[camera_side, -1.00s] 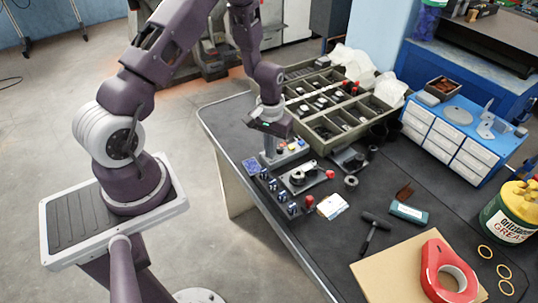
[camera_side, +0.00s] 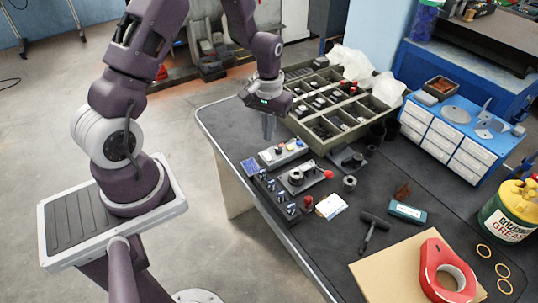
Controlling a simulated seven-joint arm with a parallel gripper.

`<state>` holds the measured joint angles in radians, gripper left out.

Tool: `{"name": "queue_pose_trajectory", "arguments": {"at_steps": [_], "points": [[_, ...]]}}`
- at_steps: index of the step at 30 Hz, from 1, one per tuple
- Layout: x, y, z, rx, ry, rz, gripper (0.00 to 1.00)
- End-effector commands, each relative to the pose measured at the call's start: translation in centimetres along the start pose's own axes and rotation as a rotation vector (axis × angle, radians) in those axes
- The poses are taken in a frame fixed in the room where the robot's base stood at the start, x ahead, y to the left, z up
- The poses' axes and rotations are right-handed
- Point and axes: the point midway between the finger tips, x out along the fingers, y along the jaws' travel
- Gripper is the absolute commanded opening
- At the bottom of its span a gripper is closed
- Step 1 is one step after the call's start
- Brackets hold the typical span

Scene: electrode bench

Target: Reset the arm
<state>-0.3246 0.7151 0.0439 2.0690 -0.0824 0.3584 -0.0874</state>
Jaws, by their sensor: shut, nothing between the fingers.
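My gripper (camera_side: 269,126) points down above the left part of the dark bench (camera_side: 225,118). Its fingers are together with nothing between them. It hangs behind a small grey box with coloured buttons (camera_side: 284,151), apart from it as far as I can see. The exact height of the fingertips above the bench is hard to tell.
A compartmented tray (camera_side: 330,108) with small parts stands right of my gripper. Electrode parts in a row (camera_side: 280,193) and a grey fixture with a red knob (camera_side: 304,177) lie in front.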

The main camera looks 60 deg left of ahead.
Motion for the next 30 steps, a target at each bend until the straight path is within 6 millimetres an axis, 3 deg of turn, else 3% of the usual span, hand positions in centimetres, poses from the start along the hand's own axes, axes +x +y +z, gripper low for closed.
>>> {"name": "queue_pose_trajectory", "arguments": {"at_steps": [2,5,6,9,13,15,18,21,30], "points": [[-2.0,0.6,0.1,0.021,0.026,0.008,0.0],[-8.1,2.3,1.6,0.091,0.095,0.032,0.0],[-11.1,3.0,2.9,0.129,0.129,0.043,0.0],[-17.6,3.9,7.4,0.231,0.216,0.069,0.0],[-23.2,3.6,14.4,0.356,0.326,0.098,0.0],[-24.8,2.9,17.8,0.413,0.38,0.109,0.0],[-25.6,1.9,21.4,0.471,0.437,0.121,0.0],[-25.8,1.1,23.3,0.503,0.469,0.127,0.0],[-25.8,0.9,23.9,0.513,0.478,0.128,0.0]]}}
